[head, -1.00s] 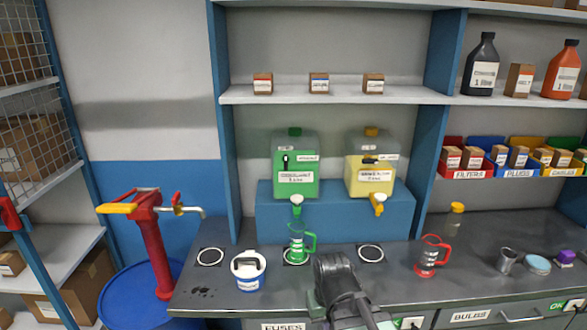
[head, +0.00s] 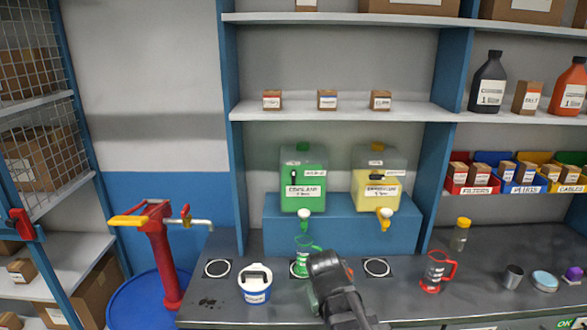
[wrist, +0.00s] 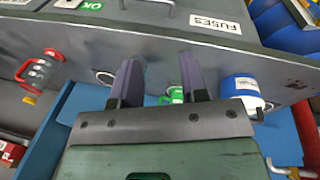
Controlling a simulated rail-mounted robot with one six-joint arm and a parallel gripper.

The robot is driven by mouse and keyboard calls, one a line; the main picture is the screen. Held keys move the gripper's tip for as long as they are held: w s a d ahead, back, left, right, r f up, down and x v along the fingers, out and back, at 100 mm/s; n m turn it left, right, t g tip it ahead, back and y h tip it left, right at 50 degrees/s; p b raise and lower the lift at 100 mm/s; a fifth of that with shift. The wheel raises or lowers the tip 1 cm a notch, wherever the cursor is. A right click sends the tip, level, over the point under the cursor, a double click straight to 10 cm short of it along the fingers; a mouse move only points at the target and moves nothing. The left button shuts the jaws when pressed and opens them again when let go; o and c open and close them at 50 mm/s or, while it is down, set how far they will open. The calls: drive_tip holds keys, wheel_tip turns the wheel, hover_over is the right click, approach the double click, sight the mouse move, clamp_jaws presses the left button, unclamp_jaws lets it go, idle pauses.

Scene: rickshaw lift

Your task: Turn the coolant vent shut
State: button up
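The coolant tank (head: 303,195) is a translucent container of green liquid on the blue riser, with a green cap and a white spigot (head: 305,213). A small upright black lever (head: 293,175) on its upper front looks like the vent; its exact state is too small to tell. A green-handled measuring jug (head: 302,245) stands below the spigot; it also shows beyond my fingers in the wrist view (wrist: 173,95). My gripper (wrist: 162,64) is open and empty, fingers apart, over the bench front. In the head view my arm is low, right of the jug; the fingertips are hidden.
A yellow-liquid tank (head: 377,190) with a yellow spigot stands to the right; its black lever lies level. A white-blue tub (head: 256,290) and a red-handled jug (head: 436,272) stand on the bench (head: 400,302). A red pump (head: 162,255) is at left.

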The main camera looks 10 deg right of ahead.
drive_tip(key=w+d+r+n+t+h+p, duration=0.25)
drive_tip(key=w+r+n+t+h, duration=0.45)
drive_tip(key=w, duration=0.8)
drive_tip(key=n+t+y, duration=0.7)
drive_tip(key=n+t, duration=0.3)
drive_tip(key=n, duration=1.6)
approach(293, 172)
drive_tip(key=w, duration=0.3)
drive_tip(key=w+d, duration=0.1)
drive_tip(key=w, duration=0.7)
drive_tip(key=shift+d+r, duration=0.15)
drive_tip(key=shift+d, duration=0.1)
drive_tip(key=shift+s, duration=0.1)
drive_tip(key=shift+c, duration=0.4)
clamp_jaws()
